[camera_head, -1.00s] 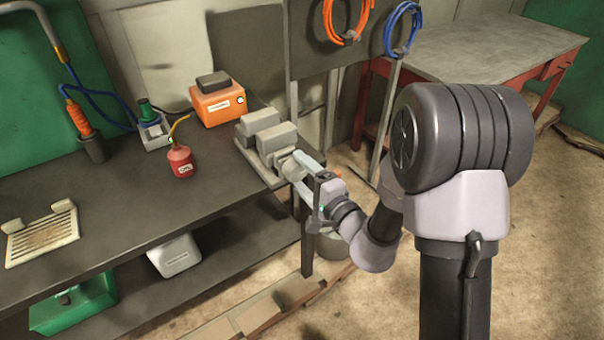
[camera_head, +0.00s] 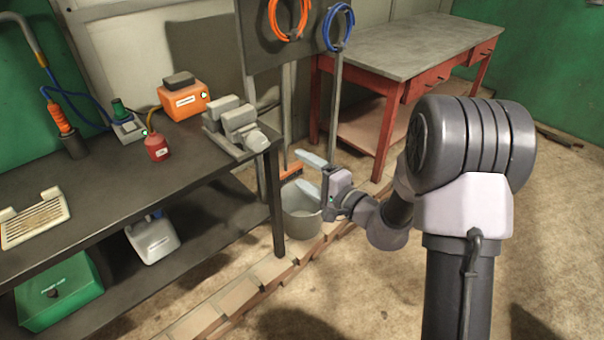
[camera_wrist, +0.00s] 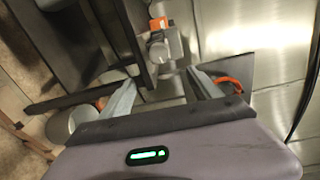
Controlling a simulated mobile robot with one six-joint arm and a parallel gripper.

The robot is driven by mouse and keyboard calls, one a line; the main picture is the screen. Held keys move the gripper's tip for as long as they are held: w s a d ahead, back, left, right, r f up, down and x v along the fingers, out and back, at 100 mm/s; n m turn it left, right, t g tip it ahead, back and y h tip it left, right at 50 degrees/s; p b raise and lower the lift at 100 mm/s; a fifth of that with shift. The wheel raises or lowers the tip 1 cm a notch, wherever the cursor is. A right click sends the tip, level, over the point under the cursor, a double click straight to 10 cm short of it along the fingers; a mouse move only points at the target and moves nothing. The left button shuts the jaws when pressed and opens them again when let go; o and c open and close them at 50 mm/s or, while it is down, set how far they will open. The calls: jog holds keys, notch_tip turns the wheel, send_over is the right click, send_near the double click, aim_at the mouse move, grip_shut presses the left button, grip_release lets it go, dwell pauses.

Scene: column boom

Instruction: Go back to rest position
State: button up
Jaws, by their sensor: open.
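My gripper (camera_head: 311,174) is open and empty in the head view. Its two pale fingers point left, apart from each other, in the air to the right of the dark workbench (camera_head: 110,195) and in front of the grey bucket as seen here. In the wrist view, the fingers of my gripper (camera_wrist: 160,95) are spread wide with nothing between them. The grey vise (camera_head: 236,125) sits on the right end of the workbench, left of my gripper and apart from it. It also shows beyond the fingers in the wrist view (camera_wrist: 160,48).
On the bench are a red oil can (camera_head: 156,147), an orange box (camera_head: 184,100), a soldering station (camera_head: 127,128) and a slotted tray (camera_head: 35,217). The grey bucket (camera_head: 300,222) stands on the floor beside the bench leg. A red-framed table (camera_head: 410,50) is behind.

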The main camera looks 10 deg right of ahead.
jog(key=s+a+r+n+g+y, duration=0.1)
jog(key=s+a+r+n+g, duration=0.35)
jog(key=s, duration=0.65)
jog(key=s+a+r+n+g, duration=0.3)
jog(key=s+a+r+g, duration=0.25)
jog(key=s, duration=0.45)
jog(key=s+d+f+t+h, duration=0.1)
jog(key=s+d+h, duration=0.8)
jog(key=s+d, duration=0.3)
jog(key=shift+d+f+t, duration=0.15)
jog(key=shift+d+t, duration=0.25)
jog(key=shift+d, duration=0.25)
